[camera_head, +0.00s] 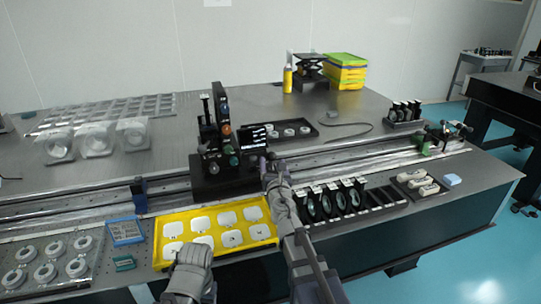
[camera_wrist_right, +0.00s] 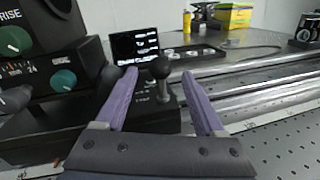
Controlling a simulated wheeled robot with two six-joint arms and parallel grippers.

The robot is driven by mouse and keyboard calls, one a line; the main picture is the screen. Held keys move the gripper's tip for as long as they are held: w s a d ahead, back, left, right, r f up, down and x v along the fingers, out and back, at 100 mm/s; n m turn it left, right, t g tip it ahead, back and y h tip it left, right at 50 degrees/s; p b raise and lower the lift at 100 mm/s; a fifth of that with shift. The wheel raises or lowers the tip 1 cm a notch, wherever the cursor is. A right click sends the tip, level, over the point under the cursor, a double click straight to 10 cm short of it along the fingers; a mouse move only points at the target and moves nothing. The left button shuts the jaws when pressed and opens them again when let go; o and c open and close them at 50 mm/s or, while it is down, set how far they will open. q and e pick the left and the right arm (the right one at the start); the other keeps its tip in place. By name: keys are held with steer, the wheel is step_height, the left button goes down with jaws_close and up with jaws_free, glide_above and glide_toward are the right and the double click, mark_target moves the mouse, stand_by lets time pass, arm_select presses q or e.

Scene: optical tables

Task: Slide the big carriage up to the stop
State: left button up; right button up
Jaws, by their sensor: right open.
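The big carriage (camera_head: 218,160) is a black block with a tall panel of coloured knobs. It sits on the long metal rail (camera_head: 330,163) left of the middle. In the right wrist view its dark body (camera_wrist_right: 40,125) fills the left side, and a ball-headed lever (camera_wrist_right: 160,78) stands upright. My right gripper (camera_head: 265,163) is at the carriage's right side. In the wrist view its purple fingers (camera_wrist_right: 163,92) are open, with the lever appearing between them; contact cannot be told. A blue block (camera_head: 139,195) and a green block (camera_head: 424,145) are on the rail; which is the stop is unclear. My left fingers do not show.
A yellow tray (camera_head: 158,252) with white pieces lies in front of the rail. A row of black holders (camera_head: 340,200) stands at the front right. A small screen (camera_head: 253,138) stands by the carriage. The rail looks clear between the carriage and both blocks.

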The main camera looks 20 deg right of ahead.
steer(key=w, duration=0.5)
steer(key=w+d, duration=0.1)
steer(key=w, duration=0.1)
steer(key=shift+w+d, duration=0.1)
steer(key=shift+w, duration=0.25)
jaws_close()
stand_by(1.1)
